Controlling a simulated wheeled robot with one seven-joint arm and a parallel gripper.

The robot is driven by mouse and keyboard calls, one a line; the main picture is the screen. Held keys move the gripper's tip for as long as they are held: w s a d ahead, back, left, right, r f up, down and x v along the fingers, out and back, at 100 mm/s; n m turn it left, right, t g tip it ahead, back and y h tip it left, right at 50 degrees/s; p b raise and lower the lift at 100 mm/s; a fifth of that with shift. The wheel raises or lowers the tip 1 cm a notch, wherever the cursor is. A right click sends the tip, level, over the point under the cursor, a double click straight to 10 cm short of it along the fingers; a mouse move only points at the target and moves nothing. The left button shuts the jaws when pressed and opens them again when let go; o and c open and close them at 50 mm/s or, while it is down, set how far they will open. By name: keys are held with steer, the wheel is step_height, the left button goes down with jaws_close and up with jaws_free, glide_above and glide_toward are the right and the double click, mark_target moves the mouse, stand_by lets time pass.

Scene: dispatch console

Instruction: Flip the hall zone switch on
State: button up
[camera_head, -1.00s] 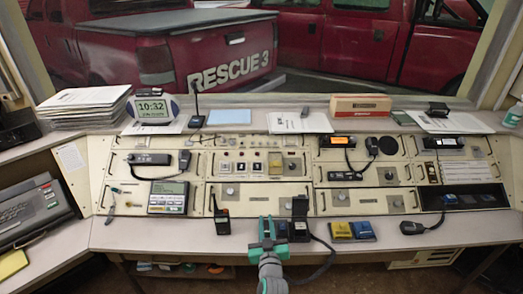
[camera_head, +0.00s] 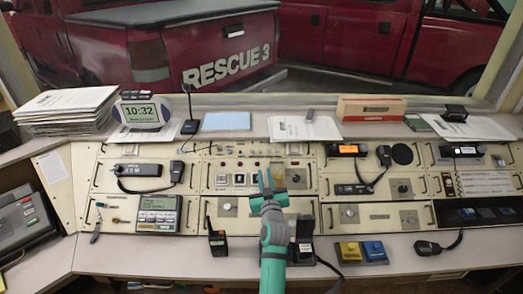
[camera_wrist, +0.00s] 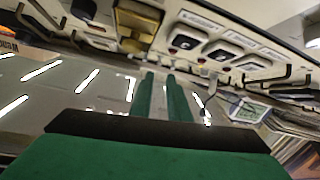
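The row of zone switches (camera_head: 239,180) is in the upper middle of the console, small light square plates with dark centres. In the wrist view several switch plates (camera_wrist: 222,50) show at the top right, with label strips too blurred to read, so I cannot tell which is the hall one. My gripper (camera_head: 270,172) is over the console just right of that row, and the arm hides part of the panel. In the wrist view its two green fingers (camera_wrist: 161,75) stand with a narrow gap and nothing between them. No contact with a switch is visible.
A brass-coloured plate (camera_wrist: 137,25) is left of the switches in the wrist view. A handheld radio (camera_head: 217,242) stands on the front ledge, left of my arm. Yellow and blue blocks (camera_head: 361,252) lie to its right. A clock (camera_head: 143,112) stands at the back.

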mark_target(262, 153)
steer(key=w, duration=0.4)
steer(key=w+a, duration=0.1)
steer(key=w, duration=0.6)
steer(key=shift+w+a, duration=0.15)
steer(key=shift+w, duration=0.25)
steer(key=shift+d, duration=0.25)
steer(key=shift+c, duration=1.2)
jaws_close()
